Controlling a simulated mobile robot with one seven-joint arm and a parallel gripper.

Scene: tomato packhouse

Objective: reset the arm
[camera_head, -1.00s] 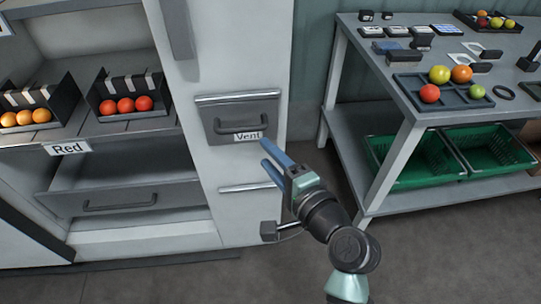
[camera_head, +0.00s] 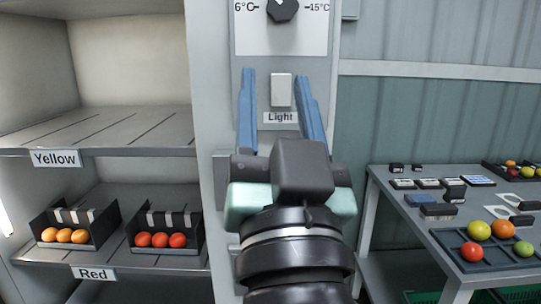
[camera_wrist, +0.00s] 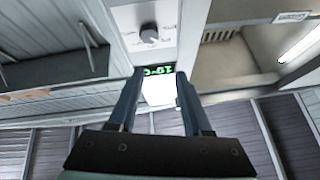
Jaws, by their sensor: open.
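My gripper (camera_head: 278,110) is open and empty, with its two blue fingers pointing up in the head view. In that view the fingers appear on either side of a white light switch (camera_head: 281,89) labelled Light on the grey cabinet panel. I cannot tell how far the fingertips are from the panel. In the wrist view the gripper (camera_wrist: 157,76) is open, with a green-lit display (camera_wrist: 160,70) and a dark knob (camera_wrist: 149,34) beyond it.
Shelves at left hold a bin of orange tomatoes (camera_head: 66,236) and a bin of red tomatoes (camera_head: 161,240). A grey table (camera_head: 400,207) stands at right with a dark tray (camera_head: 462,258) of fruit and small devices. A temperature dial (camera_head: 283,9) is above the switch.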

